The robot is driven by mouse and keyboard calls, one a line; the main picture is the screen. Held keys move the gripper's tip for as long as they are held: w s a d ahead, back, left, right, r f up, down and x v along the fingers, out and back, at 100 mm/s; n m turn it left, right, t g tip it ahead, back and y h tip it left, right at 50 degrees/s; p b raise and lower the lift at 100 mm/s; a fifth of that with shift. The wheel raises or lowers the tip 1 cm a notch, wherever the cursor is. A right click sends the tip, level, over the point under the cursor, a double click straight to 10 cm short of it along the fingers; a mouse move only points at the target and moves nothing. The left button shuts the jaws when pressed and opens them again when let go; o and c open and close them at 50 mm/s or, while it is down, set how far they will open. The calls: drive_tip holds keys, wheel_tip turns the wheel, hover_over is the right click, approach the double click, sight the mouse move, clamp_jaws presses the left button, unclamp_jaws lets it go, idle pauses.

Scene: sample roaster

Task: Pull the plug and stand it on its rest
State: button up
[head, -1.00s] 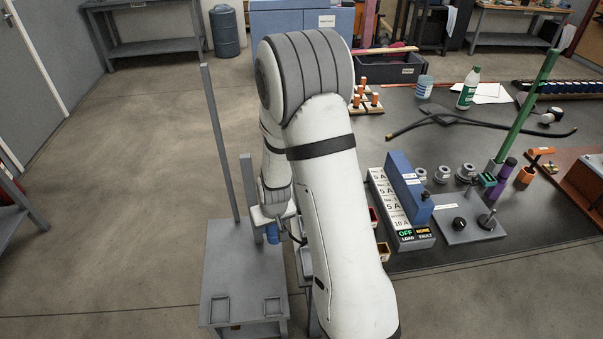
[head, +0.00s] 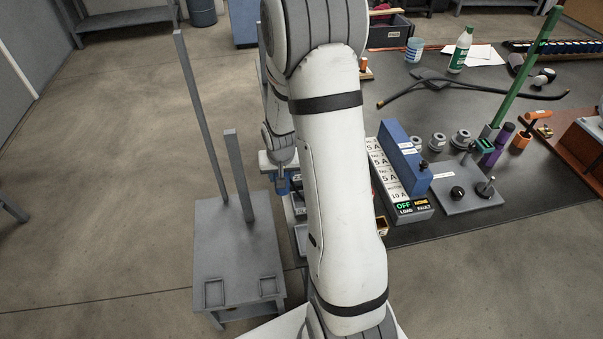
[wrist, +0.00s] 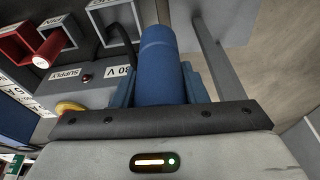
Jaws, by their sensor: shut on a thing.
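A blue cylindrical plug (wrist: 158,65) stands between the blue fingers of my gripper (wrist: 158,82) in the wrist view. The gripper is shut on it. The plug's far end is hidden, so I cannot tell whether it sits in a socket. A black cable (wrist: 124,32) curves close beside it. In the head view my gripper (head: 282,184) is small, partly behind my arm, between the grey stand and the bench. I cannot tell which part is the plug's rest.
A grey stand (head: 225,250) with two upright posts (head: 200,120) is left of my arm. The dark bench (head: 470,215) carries a breaker box and tools.

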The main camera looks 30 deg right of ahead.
drive_tip(key=s+d+r+m+h+b, duration=0.1)
drive_tip(key=d+m, duration=0.2)
drive_tip(key=d, duration=0.3)
drive_tip(key=shift+s+d, duration=0.15)
drive_tip(key=shift+s+f+b, duration=0.1)
drive_tip(key=shift+b, duration=0.2)
wheel_tip(320, 180, down, 6)
drive_tip(key=b, duration=0.5)
drive_tip(key=shift+s+r+b, duration=0.15)
drive_tip(key=shift+r+b, duration=0.05)
drive_tip(key=shift+b, duration=0.15)
drive_tip(key=shift+f+b, duration=0.15)
drive_tip(key=shift+b, duration=0.4)
idle(0.5)
drive_tip(key=shift+f+b, duration=1.9)
drive_tip(key=o, duration=1.2)
drive_tip(key=shift+r, duration=0.1)
drive_tip(key=shift+r, duration=0.1)
